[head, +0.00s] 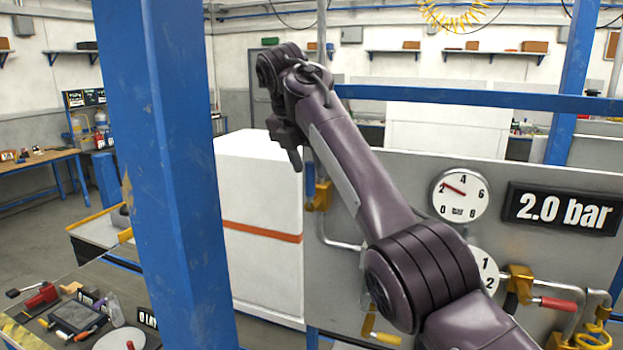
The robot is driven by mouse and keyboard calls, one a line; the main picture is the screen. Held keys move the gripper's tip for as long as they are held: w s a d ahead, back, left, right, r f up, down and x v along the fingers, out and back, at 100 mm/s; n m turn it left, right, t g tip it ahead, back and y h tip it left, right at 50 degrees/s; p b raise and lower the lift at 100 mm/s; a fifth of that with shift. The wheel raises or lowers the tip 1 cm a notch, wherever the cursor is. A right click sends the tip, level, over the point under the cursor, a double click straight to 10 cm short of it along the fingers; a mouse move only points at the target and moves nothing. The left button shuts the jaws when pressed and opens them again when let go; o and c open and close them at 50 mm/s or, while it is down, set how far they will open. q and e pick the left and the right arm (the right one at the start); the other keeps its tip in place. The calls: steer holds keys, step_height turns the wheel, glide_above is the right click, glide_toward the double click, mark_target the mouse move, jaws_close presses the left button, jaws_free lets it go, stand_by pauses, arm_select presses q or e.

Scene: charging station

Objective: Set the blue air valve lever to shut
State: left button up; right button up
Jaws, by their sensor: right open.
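A brass valve (319,196) sits on the left edge of the grey panel, with a pipe running from it. A narrow blue piece, seemingly its lever (309,172), points up from it, partly hidden by my right arm. My right gripper (291,150) hangs from the arm's far end, up and to the left of the valve, with its fingers pointing down. It is open and holds nothing that I can see. My left gripper is out of view.
The panel carries a round gauge (461,196), a "2.0 bar" display (562,209), a red-handled valve (556,304) and a yellow-handled valve (385,337). A thick blue post (165,180) stands left. A white cabinet (262,270) stands behind the gripper. A cluttered bench lies lower left.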

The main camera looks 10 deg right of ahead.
mark_target(312, 179)
steer(key=x, duration=0.3)
steer(key=shift+w+r, duration=0.1)
steer(key=shift+w, duration=0.05)
steer(key=shift+p+x, duration=0.3)
steer(key=shift+x, duration=0.65)
steer(key=shift+w, duration=0.1)
steer(key=shift+r, duration=0.1)
steer(key=shift+c, duration=1.9)
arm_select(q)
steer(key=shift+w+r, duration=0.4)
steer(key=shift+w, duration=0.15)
arm_select(e)
jaws_close()
